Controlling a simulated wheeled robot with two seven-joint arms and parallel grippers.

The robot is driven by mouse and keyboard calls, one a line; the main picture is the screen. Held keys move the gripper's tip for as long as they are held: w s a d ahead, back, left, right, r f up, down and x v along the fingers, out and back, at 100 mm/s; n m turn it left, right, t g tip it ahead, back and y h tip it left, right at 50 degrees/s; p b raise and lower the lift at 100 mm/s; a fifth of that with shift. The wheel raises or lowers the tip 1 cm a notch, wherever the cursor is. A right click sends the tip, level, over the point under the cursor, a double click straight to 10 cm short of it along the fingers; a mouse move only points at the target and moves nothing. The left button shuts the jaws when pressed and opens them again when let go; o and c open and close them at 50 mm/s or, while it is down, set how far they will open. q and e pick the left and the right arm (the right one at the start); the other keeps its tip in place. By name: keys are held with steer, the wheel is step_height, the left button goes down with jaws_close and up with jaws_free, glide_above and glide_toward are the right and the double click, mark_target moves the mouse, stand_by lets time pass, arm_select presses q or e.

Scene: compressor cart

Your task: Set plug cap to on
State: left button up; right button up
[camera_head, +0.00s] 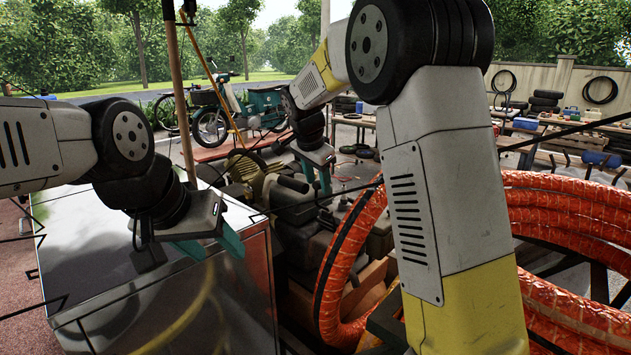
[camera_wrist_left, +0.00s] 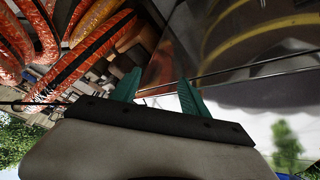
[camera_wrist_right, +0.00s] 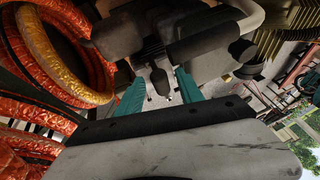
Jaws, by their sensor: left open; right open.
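My right gripper (camera_head: 317,177) is open at the compressor's engine (camera_head: 268,184), in the middle of the head view. In the right wrist view a small dark rounded part (camera_wrist_right: 160,79) shows between the open teal fingers, in front of the dark engine body. I cannot tell whether it is the plug cap, or whether the fingers touch it. The plug cap cannot be made out for certain in any view. My left gripper (camera_head: 208,248) is open and empty at the edge of the shiny metal box, away from the engine.
The shiny metal box (camera_head: 120,240) fills the lower left. Thick coils of orange hose (camera_head: 560,205) lie at the right and reach the engine. Thin dark rods cross near the grippers. A motorbike (camera_head: 215,120) and workbenches with tools stand farther back.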

jaws_close()
stand_by(1.5)
